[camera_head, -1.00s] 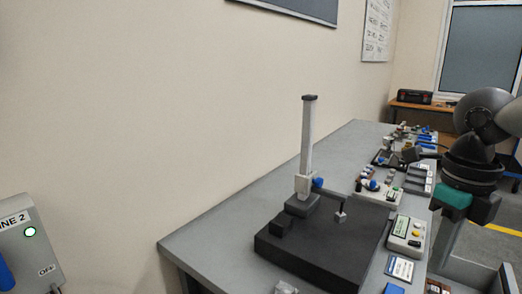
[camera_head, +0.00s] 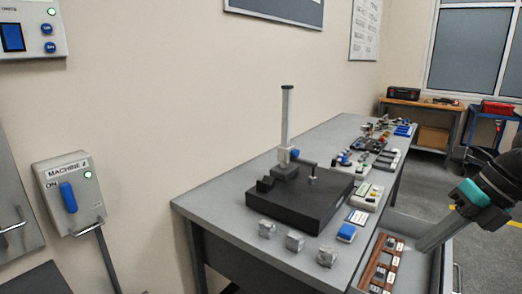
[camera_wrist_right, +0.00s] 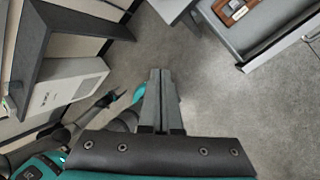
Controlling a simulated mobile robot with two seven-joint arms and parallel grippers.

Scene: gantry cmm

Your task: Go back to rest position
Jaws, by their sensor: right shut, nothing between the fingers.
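My right gripper (camera_head: 424,246) comes in from the right edge in the head view. Its grey fingers point down and left, in front of the bench's right side and beside the open drawer (camera_head: 411,262). In the right wrist view the fingers of this gripper (camera_wrist_right: 160,74) lie together with nothing between them, above bare grey floor. The fingers appear clear of the drawer and bench.
The grey bench (camera_head: 222,196) carries a black measuring plate (camera_head: 300,206) with an upright column (camera_head: 287,115). Three small metal blocks (camera_head: 295,241) sit at its near edge. A switch box (camera_head: 70,194) is on the left wall. Floor (camera_head: 487,262) is free at right.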

